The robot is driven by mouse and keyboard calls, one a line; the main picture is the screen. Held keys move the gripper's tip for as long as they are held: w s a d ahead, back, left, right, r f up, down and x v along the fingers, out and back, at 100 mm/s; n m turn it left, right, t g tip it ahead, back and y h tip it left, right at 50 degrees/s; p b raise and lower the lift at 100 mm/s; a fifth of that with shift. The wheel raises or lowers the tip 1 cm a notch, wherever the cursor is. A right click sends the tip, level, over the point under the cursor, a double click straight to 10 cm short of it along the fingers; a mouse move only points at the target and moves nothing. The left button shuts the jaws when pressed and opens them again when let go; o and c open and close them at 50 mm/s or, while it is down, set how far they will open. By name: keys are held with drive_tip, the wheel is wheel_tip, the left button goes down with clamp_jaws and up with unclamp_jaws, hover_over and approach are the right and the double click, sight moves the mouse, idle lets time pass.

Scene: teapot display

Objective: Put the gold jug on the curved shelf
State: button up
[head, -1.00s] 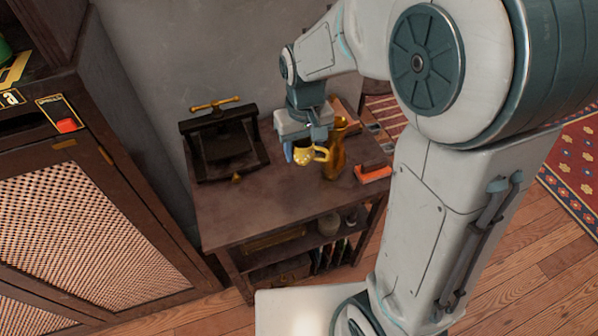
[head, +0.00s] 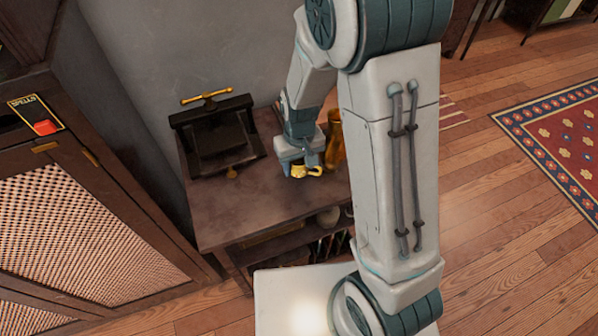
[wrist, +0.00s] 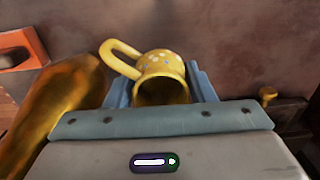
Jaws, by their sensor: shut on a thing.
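The gold jug (head: 305,172) is a small yellow pot with pale spots and a loop handle. My gripper (head: 298,173) is shut on it over the dark table. In the wrist view the jug (wrist: 165,66) sits between the two blue fingers of my gripper (wrist: 160,88), its dark mouth facing the camera and its handle to the upper left. I cannot tell whether its base touches the tabletop. I cannot make out a curved shelf in any view.
A taller amber-gold vessel (head: 335,140) stands close to the jug's right, partly behind my arm. A black press (head: 218,135) stands at the table's back left. The tabletop (head: 235,205) is clear at the front left. A cabinet (head: 85,220) stands at left.

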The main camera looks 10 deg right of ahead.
sight(299, 173)
drive_tip(key=shift+f, duration=2.05)
drive_tip(key=o, duration=0.6)
drive_tip(key=shift+f+b, duration=0.2)
drive_tip(key=shift+b, duration=0.1)
drive_tip(key=o, duration=0.4)
drive_tip(key=shift+r, duration=0.1)
drive_tip(key=shift+r, duration=0.1)
